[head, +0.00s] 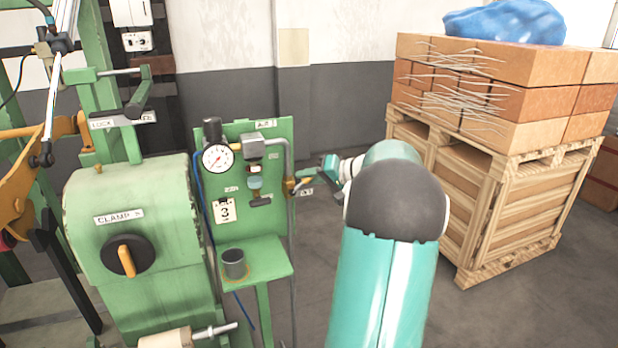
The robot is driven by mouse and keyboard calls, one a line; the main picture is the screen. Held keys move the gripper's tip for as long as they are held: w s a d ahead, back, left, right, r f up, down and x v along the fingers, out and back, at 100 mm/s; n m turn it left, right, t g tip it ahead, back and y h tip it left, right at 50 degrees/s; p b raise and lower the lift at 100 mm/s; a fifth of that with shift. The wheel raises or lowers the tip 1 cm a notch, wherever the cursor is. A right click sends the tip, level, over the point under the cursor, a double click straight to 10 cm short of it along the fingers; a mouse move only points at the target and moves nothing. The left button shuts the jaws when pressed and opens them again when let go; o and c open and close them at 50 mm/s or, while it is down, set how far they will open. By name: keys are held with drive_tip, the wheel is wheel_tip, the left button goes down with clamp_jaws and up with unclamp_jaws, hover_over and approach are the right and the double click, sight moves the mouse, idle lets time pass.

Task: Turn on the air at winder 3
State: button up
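A yellowish handle seems to stick out to the right. My gripper (318,176) is just right of the valve, small and partly behind my teal arm. I cannot tell whether it touches the handle or whether its fingers are open.
A green machine body with a CLAMP knob (128,256) stands to the left. A small shelf with a grey cup (233,263) juts out below the panel. A wooden crate (470,210) stacked with brown boxes stands at right. Floor between is clear.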

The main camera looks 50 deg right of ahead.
drive_tip(key=o, duration=0.4)
drive_tip(key=shift+o, duration=0.2)
drive_tip(key=v, duration=1.4)
